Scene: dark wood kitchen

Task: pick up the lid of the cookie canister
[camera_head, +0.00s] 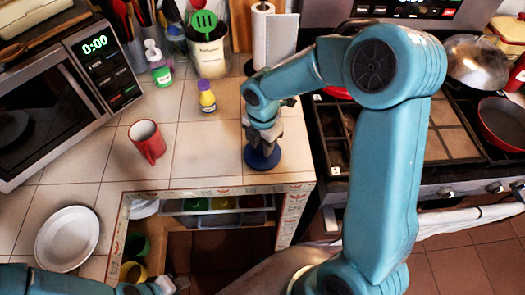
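A dark blue round thing (262,157), which looks like a lid or a low canister seen from above, is on the tiled counter near its front right corner. My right gripper (263,142) points down right over its middle, and its fingertips seem to reach it. My own gripper hides part of the blue thing, and I cannot tell whether the fingers are closed on it. My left gripper (170,286) is low at the bottom edge, away from the blue thing, and only partly in view.
A red mug (148,141), a yellow bottle with a purple cap (207,97) and a white plate (67,238) stand on the counter. A microwave (70,105) is at the left, a stove (440,130) at the right. An open shelf with bowls (215,204) lies below the counter.

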